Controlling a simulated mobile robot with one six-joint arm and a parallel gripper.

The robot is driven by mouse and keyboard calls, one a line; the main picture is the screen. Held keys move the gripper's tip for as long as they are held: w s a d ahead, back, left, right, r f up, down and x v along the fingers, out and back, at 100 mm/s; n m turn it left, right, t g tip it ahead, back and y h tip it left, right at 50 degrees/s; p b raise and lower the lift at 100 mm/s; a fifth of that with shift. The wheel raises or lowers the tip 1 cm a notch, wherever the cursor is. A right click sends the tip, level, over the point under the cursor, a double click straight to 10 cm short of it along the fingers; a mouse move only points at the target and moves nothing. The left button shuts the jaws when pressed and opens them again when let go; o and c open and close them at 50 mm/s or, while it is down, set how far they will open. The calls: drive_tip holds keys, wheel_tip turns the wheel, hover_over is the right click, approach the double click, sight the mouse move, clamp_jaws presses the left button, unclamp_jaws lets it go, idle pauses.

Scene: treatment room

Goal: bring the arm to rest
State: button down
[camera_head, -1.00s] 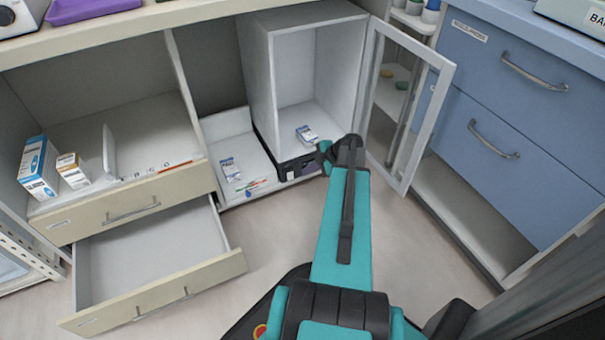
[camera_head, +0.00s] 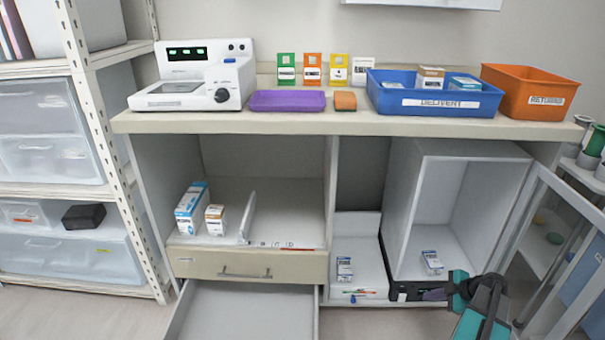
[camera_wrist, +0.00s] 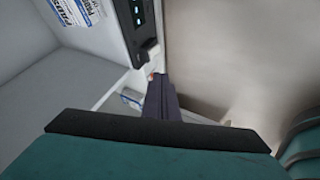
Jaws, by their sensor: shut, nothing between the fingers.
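My arm (camera_head: 482,305) shows at the lower right of the head view, in front of the open white cabinet (camera_head: 400,215). My gripper (camera_head: 436,294) is small and dark there, close to the black strip along the cabinet's lower front edge. In the wrist view my gripper (camera_wrist: 160,98) is shut and empty, beside a white edge with a dark panel. It is partly hidden by a dark and teal part of my arm. I cannot tell whether it touches the edge.
The glass door (camera_head: 545,240) stands open right of my arm. A drawer (camera_head: 245,312) is pulled out at lower left. Small packs lie in the cabinet (camera_head: 432,262) and the white bin (camera_head: 344,268). A blue delivery tray (camera_head: 435,101) and orange returns tray (camera_head: 528,92) stand on the counter.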

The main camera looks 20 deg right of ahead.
drive_tip(key=w+a+r+n+g+y+p, duration=0.1)
drive_tip(key=w+a+p, duration=0.25)
drive_tip(key=a, duration=0.45)
drive_tip(key=w+a+r+n+g+y+p, duration=0.1)
drive_tip(key=w+a+r+n+p, duration=0.1)
drive_tip(key=a+p, duration=0.45)
drive_tip(key=w+a+r+n+g+y+p, duration=0.1)
drive_tip(key=w+a+p, duration=0.15)
drive_tip(key=a, duration=0.75)
drive_tip(key=s+a+r+n+g+p, duration=0.15)
drive_tip(key=a+p, duration=0.35)
drive_tip(key=a, duration=0.5)
drive_tip(key=s+a+r+m+g+p, duration=0.2)
drive_tip(key=s+a+g+p, duration=0.3)
drive_tip(key=s+a+p, duration=0.7)
drive_tip(key=s+r+m+g+h+p, duration=0.2)
drive_tip(key=s+m+h, duration=0.3)
drive_tip(key=s+m, duration=0.9)
drive_tip(key=shift+a+r+m+g, duration=0.45)
drive_tip(key=shift+r+m+g, duration=0.1)
drive_tip(key=shift+m, duration=0.4)
